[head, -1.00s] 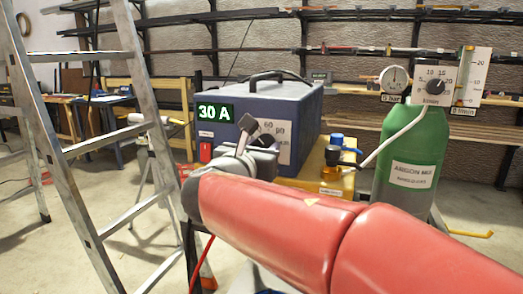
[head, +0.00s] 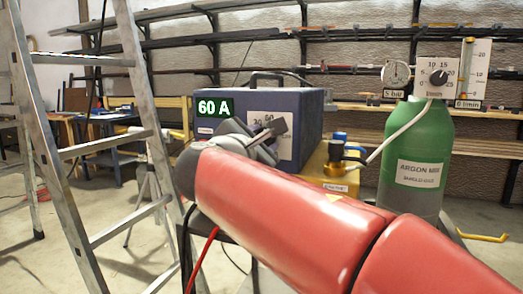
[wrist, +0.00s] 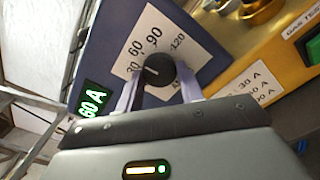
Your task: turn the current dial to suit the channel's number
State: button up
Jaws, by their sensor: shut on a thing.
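The blue power source (head: 305,125) has a green-lit display (head: 213,107) reading 60 A; the display also shows in the wrist view (wrist: 92,102). In the wrist view the black current dial (wrist: 158,70) sits on a white scale plate (wrist: 180,32) marked 30, 60, 90 and 120, its lower part hidden. My gripper (wrist: 157,82) is shut on the dial, one pale finger on each side. The dial's white mark points left, toward the low end of the scale. In the head view my gripper (head: 268,132) covers much of the dial plate.
A yellow box (head: 318,172) with fittings stands right of the power source; in the wrist view its label, partly hidden, shows ampere figures. A green argon cylinder (head: 417,150) with gauges stands further right. A metal ladder (head: 150,110) stands at left.

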jog(key=shift+m, duration=0.4)
jog(key=o, duration=1)
jog(key=v, duration=0.7)
jog(key=shift+s+a, duration=0.15)
jog(key=shift+s, duration=0.2)
